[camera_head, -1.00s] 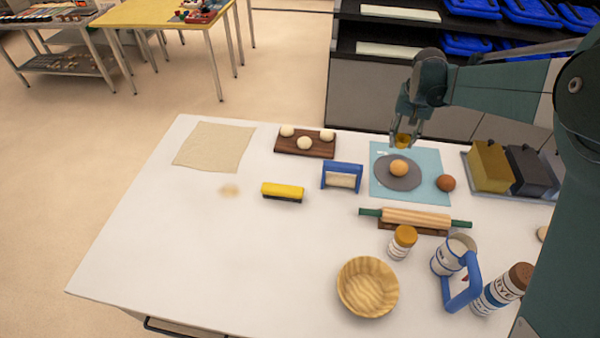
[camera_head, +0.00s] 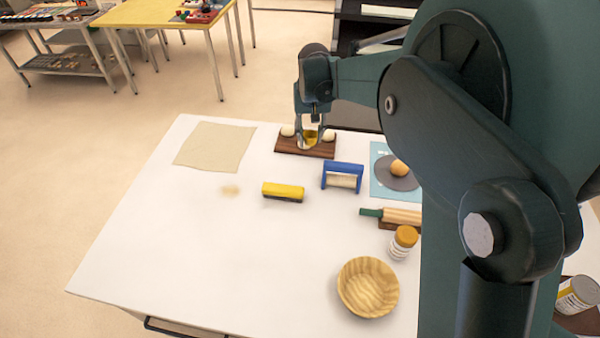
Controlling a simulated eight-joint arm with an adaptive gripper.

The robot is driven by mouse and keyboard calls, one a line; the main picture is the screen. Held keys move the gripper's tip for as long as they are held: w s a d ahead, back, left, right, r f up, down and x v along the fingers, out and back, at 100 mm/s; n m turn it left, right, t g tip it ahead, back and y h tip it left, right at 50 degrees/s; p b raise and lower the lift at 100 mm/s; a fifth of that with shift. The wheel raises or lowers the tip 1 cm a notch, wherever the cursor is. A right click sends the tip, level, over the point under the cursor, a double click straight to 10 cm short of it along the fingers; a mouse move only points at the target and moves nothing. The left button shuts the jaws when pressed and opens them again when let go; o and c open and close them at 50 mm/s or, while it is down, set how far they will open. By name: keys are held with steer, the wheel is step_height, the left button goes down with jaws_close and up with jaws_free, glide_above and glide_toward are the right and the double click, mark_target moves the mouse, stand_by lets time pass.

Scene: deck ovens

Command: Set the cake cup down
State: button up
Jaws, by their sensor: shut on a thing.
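The cake cup (camera_head: 310,135) is a small yellow-gold cup held between the fingers of my gripper (camera_head: 309,130). My gripper points down and is shut on it. The cup shows in front of the dark wooden board (camera_head: 290,146) at the back of the white table. Pale dough balls (camera_head: 288,131) sit on that board on either side of the gripper. Whether the cup touches the board or hangs above it, I cannot tell. The fingers partly cover the cup and the middle of the board.
A beige cloth (camera_head: 215,146) lies left of the board. A blue-framed tool (camera_head: 342,177), a yellow brush (camera_head: 283,191) and a wooden bowl (camera_head: 368,287) stand nearer. A blue mat (camera_head: 379,185) is at right. My arm hides the table's right side. The left front is clear.

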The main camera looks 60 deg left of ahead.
steer(key=s+a, duration=0.2)
steer(key=s, duration=0.1)
glide_above(300, 171)
steer(key=shift+n, duration=0.3)
steer(key=shift+s+d+f, duration=0.15)
steer(key=shift+f, duration=2.35)
steer(key=shift+f, duration=0.1)
steer(key=shift+f, duration=3.05)
steer(key=shift+f, duration=1.85)
steer(key=shift+f, duration=0.2)
